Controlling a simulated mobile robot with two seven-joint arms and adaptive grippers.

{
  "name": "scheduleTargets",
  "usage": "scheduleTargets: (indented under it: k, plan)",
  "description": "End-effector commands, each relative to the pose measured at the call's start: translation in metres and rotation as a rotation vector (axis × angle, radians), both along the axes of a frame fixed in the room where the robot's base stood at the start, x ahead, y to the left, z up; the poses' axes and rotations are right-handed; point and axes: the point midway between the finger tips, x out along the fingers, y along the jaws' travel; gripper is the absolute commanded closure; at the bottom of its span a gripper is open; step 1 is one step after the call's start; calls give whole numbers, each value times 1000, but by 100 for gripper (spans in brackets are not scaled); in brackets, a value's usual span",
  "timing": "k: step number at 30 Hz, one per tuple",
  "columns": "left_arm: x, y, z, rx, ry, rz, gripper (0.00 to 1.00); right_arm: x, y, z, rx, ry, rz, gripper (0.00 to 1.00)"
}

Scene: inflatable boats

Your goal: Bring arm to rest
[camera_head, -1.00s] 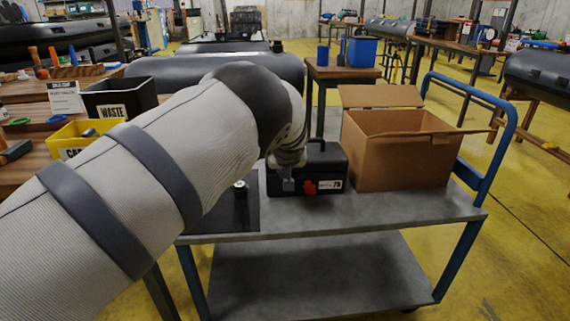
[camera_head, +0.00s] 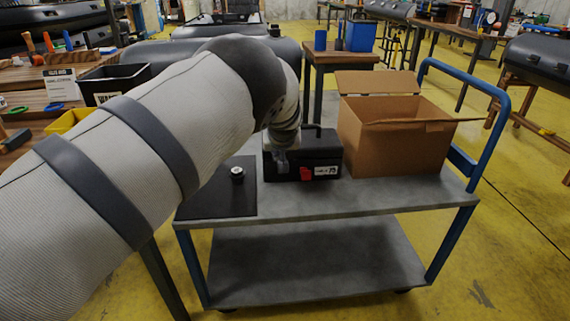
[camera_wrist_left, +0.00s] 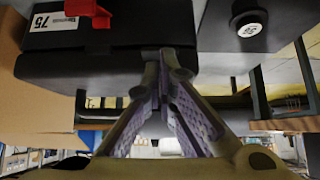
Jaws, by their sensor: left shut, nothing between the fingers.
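My left arm reaches in from the left in the head view. My left gripper (camera_head: 280,160) is at the front left of a black toolbox (camera_head: 318,158) with a red latch and a white label. In the left wrist view the two fingers (camera_wrist_left: 162,62) meet at their tips, with nothing between them. The toolbox (camera_wrist_left: 120,64) is right beside the tips there; I cannot tell whether they touch. The right gripper is not in view.
The toolbox stands on a grey cart (camera_head: 340,200) with a blue handle. An open cardboard box (camera_head: 395,140) stands to its right. A black mat (camera_head: 215,190) with a small round knob-like piece (camera_head: 237,174) lies to its left. A wooden bench with bins is at the left.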

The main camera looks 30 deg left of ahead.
Motion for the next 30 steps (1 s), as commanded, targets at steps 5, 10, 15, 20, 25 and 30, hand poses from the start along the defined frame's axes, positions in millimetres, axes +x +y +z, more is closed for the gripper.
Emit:
scheduleTargets:
  k: [5, 10, 15, 20, 25, 30]
  plan:
    - [-27, -17, 11, 4, -7, -5, 100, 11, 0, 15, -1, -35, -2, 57]
    - [-59, -40, -4, 5, -10, -6, 100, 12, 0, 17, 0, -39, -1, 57]
    - [-75, -51, -12, 3, -14, -4, 100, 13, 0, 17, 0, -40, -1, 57]
    - [-78, -53, -14, 3, -13, -3, 100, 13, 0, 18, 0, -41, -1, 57]
    - [-142, -45, -67, 0, 141, -41, 100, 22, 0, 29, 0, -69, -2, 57]
    - [-290, -56, -140, -38, 430, -164, 100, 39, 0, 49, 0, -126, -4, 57]
